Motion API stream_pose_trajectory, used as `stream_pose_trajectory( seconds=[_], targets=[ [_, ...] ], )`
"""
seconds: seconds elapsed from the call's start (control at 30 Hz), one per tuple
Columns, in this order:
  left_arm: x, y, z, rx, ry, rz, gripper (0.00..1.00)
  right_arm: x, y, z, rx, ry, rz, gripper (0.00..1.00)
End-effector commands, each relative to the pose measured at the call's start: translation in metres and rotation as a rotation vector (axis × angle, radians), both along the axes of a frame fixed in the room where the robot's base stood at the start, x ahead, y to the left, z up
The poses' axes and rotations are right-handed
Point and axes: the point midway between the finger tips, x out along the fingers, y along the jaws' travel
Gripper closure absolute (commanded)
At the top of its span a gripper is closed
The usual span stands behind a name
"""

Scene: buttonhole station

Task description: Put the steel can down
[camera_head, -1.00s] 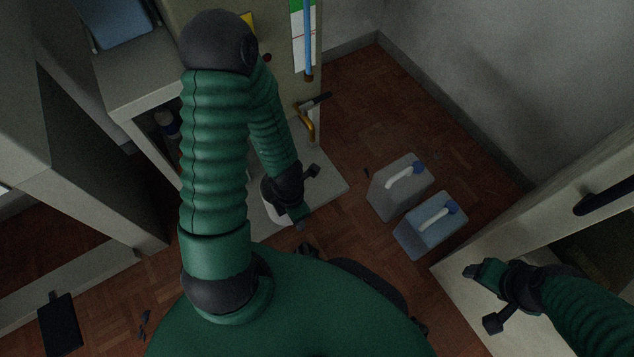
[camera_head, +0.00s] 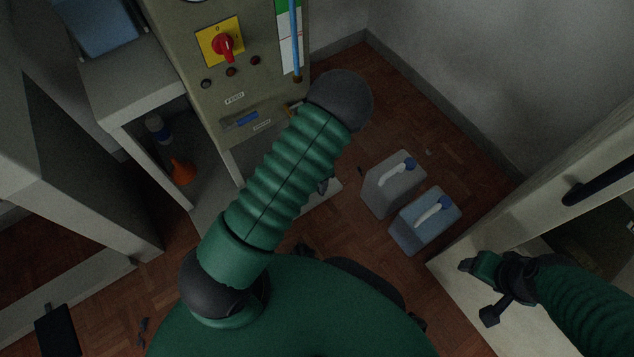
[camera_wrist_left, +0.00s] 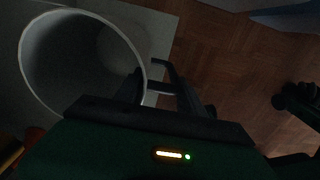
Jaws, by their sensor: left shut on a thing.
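The steel can (camera_wrist_left: 75,65) shows in the left wrist view as a wide, open, pale grey cylinder at the left, its round mouth towards the camera. My left gripper (camera_wrist_left: 155,88) is shut on the can at its right-hand wall. I cannot tell whether the can's bottom touches the pale slab (camera_wrist_left: 158,30) beyond it. In the head view my bent green left arm hides the can and nearly all of the left gripper. My right gripper (camera_head: 478,290) is at the lower right with its fingers apart and nothing between them.
A beige machine (camera_head: 185,40) with a red knob (camera_head: 223,46) stands behind my left arm. A shelf bay with an orange item (camera_head: 181,171) is to its left. A grey jug (camera_head: 392,185) and a blue jug (camera_head: 425,222) stand on the wooden floor. A pale cabinet (camera_head: 560,195) is at right.

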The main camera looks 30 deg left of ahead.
Motion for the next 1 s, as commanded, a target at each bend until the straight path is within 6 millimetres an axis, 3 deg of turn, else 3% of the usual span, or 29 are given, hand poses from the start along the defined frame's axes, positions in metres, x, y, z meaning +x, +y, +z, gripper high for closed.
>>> stream_pose_trajectory(
  seconds=[0.27, 0.3, 0.43, 0.77, 0.87, 1.0],
  targets=[
    [0.000, 0.001, -0.001, 0.004, -0.001, 0.001, 1.00, 0.001, 0.000, 0.001, 0.000, -0.002, 0.000, 0.34],
    [0.000, 0.001, -0.001, 0.003, -0.001, 0.001, 0.49, 0.001, 0.000, 0.002, 0.000, -0.002, 0.000, 0.34],
    [0.000, 0.001, -0.001, 0.003, -0.001, 0.001, 0.32, 0.001, 0.000, 0.002, 0.000, -0.002, 0.000, 0.34],
    [0.000, 0.001, 0.001, 0.003, -0.001, 0.001, 0.31, 0.001, 0.000, 0.002, 0.000, -0.002, 0.000, 0.34],
    [0.000, 0.001, 0.011, 0.002, -0.002, 0.001, 0.31, 0.001, 0.000, 0.011, 0.000, -0.002, 0.000, 0.34],
    [0.000, 0.001, 0.040, 0.003, -0.002, 0.002, 0.31, 0.001, 0.000, 0.034, 0.000, -0.002, 0.000, 0.34]
  ],
)
